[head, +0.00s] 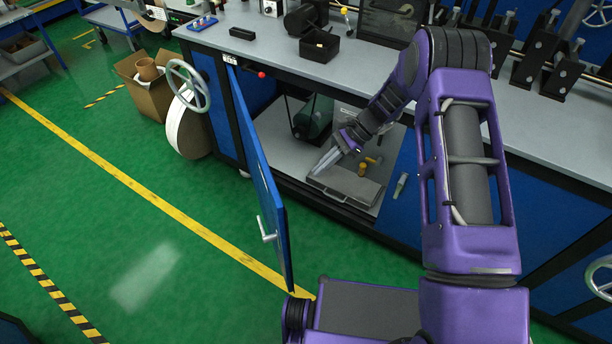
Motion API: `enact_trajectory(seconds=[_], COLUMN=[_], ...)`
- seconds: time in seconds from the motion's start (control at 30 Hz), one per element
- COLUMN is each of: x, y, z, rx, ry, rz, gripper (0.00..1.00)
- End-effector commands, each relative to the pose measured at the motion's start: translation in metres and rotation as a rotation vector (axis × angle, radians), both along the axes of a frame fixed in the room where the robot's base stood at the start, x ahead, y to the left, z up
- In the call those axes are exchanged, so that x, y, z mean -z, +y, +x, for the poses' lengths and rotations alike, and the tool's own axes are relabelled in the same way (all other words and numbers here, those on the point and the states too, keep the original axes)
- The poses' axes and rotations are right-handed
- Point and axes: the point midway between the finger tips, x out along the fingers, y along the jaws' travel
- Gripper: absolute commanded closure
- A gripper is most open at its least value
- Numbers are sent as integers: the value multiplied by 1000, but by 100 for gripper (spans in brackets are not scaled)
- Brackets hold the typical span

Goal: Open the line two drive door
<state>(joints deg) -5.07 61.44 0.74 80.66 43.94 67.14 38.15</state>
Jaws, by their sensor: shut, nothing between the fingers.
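The blue drive door (258,170) stands swung open on the front of the workbench, hinged at its left side and angled out over the green floor. Its silver lever handle (267,230) is on the outer face near the free edge. Behind it the compartment (270,140) is exposed, with a green motor-like unit (314,118) inside and a grey tray (346,188) on its floor. My gripper (314,174) is shut and empty, in front of the compartment opening above the tray, apart from the door. The label near the door's top is too small to read.
A white handwheel (188,86) and a cardboard box (150,85) stand left of the door. Another closed blue panel (400,180) is right of the opening.

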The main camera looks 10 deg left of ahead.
Motion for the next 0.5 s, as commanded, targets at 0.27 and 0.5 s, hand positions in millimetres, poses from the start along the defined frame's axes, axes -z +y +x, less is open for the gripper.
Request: enact_trajectory(seconds=[0.27, 0.5], x=[42, 60], y=[37, 70], z=[-21, -39], rx=[-4, -5], ry=[3, -2], rz=[1, 1], gripper=[100, 100])
